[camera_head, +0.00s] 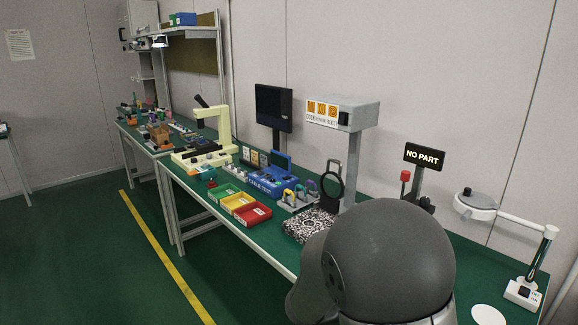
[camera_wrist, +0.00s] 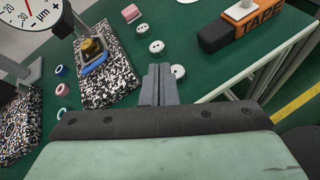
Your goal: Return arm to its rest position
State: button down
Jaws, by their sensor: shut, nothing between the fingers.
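My gripper (camera_wrist: 159,72) shows in the wrist view, its two grey fingers together with nothing between them. The fingers point over the green bench top (camera_wrist: 190,60), near its edge. Two white discs with dark holes lie just ahead of and beside the fingertips, one of them here (camera_wrist: 178,71). In the head view a large dark grey rounded part of my arm fills the lower middle, and my gripper is hidden there.
In the wrist view, a speckled block (camera_wrist: 112,82) carrying a brass-coloured piece (camera_wrist: 92,47) stands left and an orange-and-black TAPE box (camera_wrist: 240,25) upper right. In the head view, red, yellow and green trays (camera_head: 238,203), a NO PART sign (camera_head: 424,156) and a lamp (camera_head: 478,202) line the bench.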

jog(key=s+r+m+g+y+p, duration=0.1)
jog(key=s+r+m+g+y, duration=0.15)
jog(key=s+m, duration=0.45)
jog(key=s+r+m+g+y+p, duration=0.2)
jog(key=s+m+g+y, duration=0.15)
jog(key=s, duration=0.45)
jog(key=s+a+r+m+t+y+p, duration=0.1)
jog(key=s+a+r+m+y, duration=0.2)
jog(key=s+a+m+y, duration=0.3)
jog(key=shift+s+a+r+m+t, duration=0.2)
jog(key=shift+a+m+t, duration=0.1)
jog(key=shift+a+m, duration=0.7)
